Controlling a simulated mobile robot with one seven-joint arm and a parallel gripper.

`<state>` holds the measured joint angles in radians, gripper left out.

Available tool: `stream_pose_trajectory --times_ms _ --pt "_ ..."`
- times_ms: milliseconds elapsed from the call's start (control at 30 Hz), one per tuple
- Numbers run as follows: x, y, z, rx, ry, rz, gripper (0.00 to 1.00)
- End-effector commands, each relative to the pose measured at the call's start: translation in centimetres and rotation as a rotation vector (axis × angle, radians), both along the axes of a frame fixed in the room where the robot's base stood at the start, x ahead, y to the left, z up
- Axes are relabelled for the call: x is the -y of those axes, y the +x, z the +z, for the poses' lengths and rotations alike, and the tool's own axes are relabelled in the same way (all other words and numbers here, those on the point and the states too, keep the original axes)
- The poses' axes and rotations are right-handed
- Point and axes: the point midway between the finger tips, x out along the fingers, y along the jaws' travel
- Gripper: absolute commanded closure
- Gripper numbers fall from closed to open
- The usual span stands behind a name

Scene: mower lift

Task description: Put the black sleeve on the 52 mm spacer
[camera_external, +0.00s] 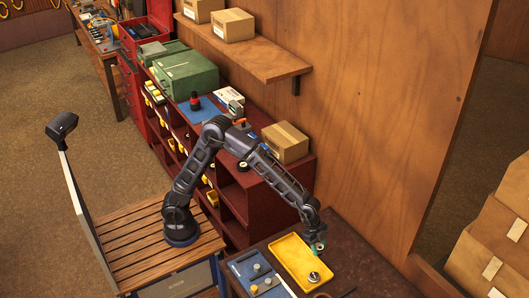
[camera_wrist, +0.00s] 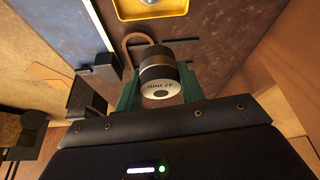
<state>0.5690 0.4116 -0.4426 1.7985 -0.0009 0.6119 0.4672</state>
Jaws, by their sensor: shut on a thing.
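I cannot tell whether the black band is a separate sleeve. A small round silver-and-dark piece (camera_external: 314,277) sits in the tray's near right corner.
The yellow tray (camera_external: 284,246) lies on the dark brown bench (camera_external: 352,255), beside the blue mat. A wooden wall (camera_external: 380,120) rises behind the bench. A red shelf unit (camera_external: 240,205) with a cardboard box (camera_external: 286,143) stands to the left. Bench right of the tray is mostly bare.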

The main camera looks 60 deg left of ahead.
Motion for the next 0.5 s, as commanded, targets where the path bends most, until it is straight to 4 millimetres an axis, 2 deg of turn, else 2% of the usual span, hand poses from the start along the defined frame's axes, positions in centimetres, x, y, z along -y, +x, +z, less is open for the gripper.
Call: stream_pose_trajectory --times_ms 100,500 --pt "-0.1 -0.1 -2.6 -0.002 0.003 -0.001 0.98" --pt "-0.1 0.0 -10.9 -0.001 0.002 0.000 0.98"
